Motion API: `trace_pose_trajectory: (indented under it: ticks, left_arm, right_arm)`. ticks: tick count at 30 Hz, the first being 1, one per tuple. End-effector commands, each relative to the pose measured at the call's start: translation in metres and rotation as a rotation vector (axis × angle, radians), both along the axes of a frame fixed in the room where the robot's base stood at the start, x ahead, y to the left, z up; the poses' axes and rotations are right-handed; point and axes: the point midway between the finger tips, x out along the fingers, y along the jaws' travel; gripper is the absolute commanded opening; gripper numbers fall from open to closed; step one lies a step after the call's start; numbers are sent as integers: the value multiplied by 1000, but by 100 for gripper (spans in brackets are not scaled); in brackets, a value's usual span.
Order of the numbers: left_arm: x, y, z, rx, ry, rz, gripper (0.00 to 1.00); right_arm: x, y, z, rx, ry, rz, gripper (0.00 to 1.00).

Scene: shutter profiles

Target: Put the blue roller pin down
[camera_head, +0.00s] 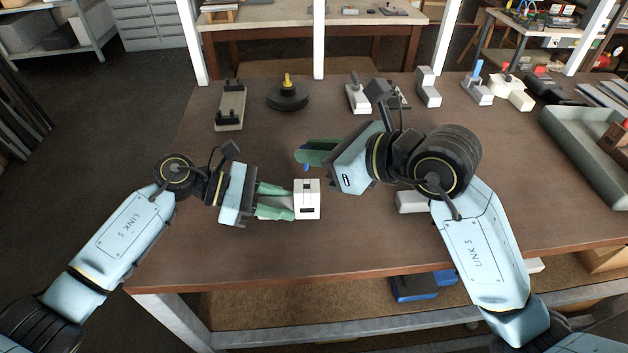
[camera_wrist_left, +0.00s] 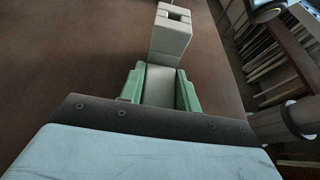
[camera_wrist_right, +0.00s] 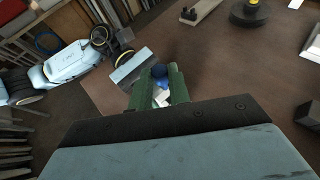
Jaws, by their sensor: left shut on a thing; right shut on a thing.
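The blue roller pin (camera_head: 306,168) shows as a small blue bit beneath the fingertips of my right gripper (camera_head: 307,157) in the head view. In the right wrist view the pin (camera_wrist_right: 160,73) sits between the green fingers (camera_wrist_right: 160,85), which are shut on it. My left gripper (camera_head: 290,201) is shut on a white profile block (camera_head: 307,199) with a dark slot, just below the pin in the picture. The block also shows in the left wrist view (camera_wrist_left: 171,38). I cannot tell whether the pin touches the block; the fingers hide most of the pin.
Along the table's (camera_head: 250,260) back stand a beige fixture (camera_head: 230,108), a black round base with a yellow knob (camera_head: 287,93) and several pale fixtures. A grey tray (camera_head: 580,145) is at the right. A white block (camera_head: 411,202) lies beneath my right arm. The front left is clear.

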Motion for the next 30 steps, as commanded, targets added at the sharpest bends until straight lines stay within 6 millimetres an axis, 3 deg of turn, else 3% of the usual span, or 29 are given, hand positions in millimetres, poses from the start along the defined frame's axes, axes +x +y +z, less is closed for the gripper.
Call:
trace_pose_trajectory:
  ticks: [13, 30]
  left_arm:
    - [0, 0, 0, -1, 0, 0, 9]
    - [0, 0, 0, -1, 0, 0, 9]
  right_arm:
    - [0, 0, -55, 0, 1, 0, 0]
    - [0, -1, -65, -1, -2, 0, 0]
